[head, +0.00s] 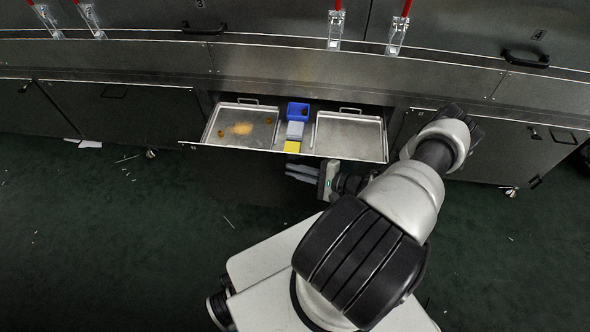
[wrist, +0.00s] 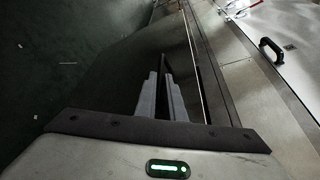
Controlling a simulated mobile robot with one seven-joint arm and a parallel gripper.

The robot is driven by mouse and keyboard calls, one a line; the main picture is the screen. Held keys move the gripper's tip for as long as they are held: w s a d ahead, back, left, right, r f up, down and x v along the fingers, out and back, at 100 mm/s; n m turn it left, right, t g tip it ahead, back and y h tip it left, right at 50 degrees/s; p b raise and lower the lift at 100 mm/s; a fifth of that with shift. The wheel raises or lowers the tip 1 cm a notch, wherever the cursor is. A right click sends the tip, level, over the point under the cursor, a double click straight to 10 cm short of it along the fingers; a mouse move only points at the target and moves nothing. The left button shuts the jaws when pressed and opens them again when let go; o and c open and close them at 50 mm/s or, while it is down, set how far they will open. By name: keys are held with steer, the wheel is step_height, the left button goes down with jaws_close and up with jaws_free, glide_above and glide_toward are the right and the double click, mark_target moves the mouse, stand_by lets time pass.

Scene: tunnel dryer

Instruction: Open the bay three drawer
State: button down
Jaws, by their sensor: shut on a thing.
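The drawer (head: 290,153) stands pulled out from the lower part of the steel cabinet, its inside showing from above. I cannot read a bay number on it clearly. My gripper (head: 290,172) is just in front of and below the drawer's front edge, right of its middle. In the wrist view my gripper (wrist: 162,85) has its grey fingers close together against the drawer's dark front face (wrist: 128,65). It is shut on the drawer handle, which is mostly hidden by the fingers and the front.
Inside the drawer are a left tray (head: 225,138) with orange-brown powder, a right empty-looking tray (head: 345,136), a blue bin (head: 298,111) and a yellow block (head: 292,147). Closed panels with handles flank it. Red-handled latches (head: 335,30) line the doors above. The green floor in front has small scraps.

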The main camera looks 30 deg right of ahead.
steer(key=shift+s+f, duration=0.15)
steer(key=shift+f, duration=0.1)
steer(key=c, duration=2.2)
jaws_free()
steer(key=shift+d+r, duration=0.1)
steer(key=shift+s+d+r, duration=0.15)
steer(key=shift+s+d, duration=0.05)
steer(key=shift+d, duration=0.05)
steer(key=p+v, duration=0.1)
steer(key=v, duration=1.5)
steer(key=shift+s+d+r+p, duration=0.1)
steer(key=shift+s+p, duration=0.25)
steer(key=shift+p, duration=0.05)
